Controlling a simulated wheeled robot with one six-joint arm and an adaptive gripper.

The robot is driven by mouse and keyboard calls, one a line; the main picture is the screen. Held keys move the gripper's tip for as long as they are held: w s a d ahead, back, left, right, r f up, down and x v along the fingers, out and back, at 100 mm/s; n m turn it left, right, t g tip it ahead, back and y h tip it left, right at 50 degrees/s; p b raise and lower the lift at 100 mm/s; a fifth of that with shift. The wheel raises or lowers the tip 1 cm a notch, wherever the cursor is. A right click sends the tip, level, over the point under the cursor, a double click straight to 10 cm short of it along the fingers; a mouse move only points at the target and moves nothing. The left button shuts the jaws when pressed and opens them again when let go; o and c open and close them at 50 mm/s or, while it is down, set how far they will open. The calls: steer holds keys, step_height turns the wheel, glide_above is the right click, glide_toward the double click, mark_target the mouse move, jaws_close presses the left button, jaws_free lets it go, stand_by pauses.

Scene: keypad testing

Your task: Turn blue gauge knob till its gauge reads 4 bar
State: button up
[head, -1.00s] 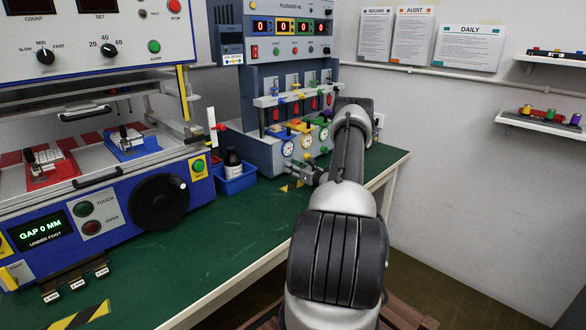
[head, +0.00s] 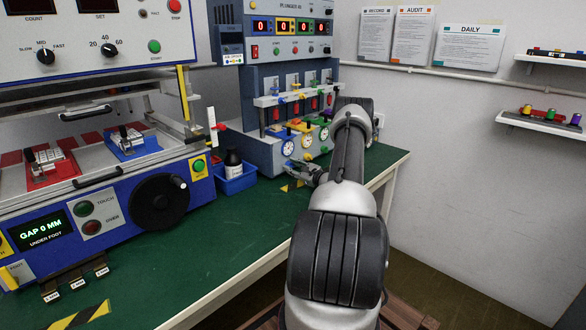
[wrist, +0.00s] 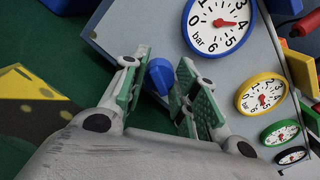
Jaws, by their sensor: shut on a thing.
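The blue-rimmed gauge (wrist: 218,25) shows large in the wrist view, its red needle pointing at or very near the 4. The blue knob (wrist: 160,75) sticks out from the grey panel beside this gauge. My gripper (wrist: 158,78) has its green-padded fingers on either side of the knob and is shut on it. In the head view the blue gauge (head: 288,148) is small and its reading cannot be made out. My gripper (head: 300,171) is low in front of that panel there, and the knob is hidden.
The yellow gauge (wrist: 263,95), green gauge (wrist: 280,133) and a darker one (wrist: 291,156) line the same panel. In the head view a blue bin (head: 236,180) with a dark bottle stands left of the panel. The green bench (head: 220,245) is clear in front.

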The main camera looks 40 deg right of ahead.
steer(key=shift+n, duration=0.3)
steer(key=o, duration=1)
steer(key=s, duration=0.8)
steer(key=s+d, duration=0.1)
steer(key=s, duration=0.3)
steer(key=shift+a, duration=0.1)
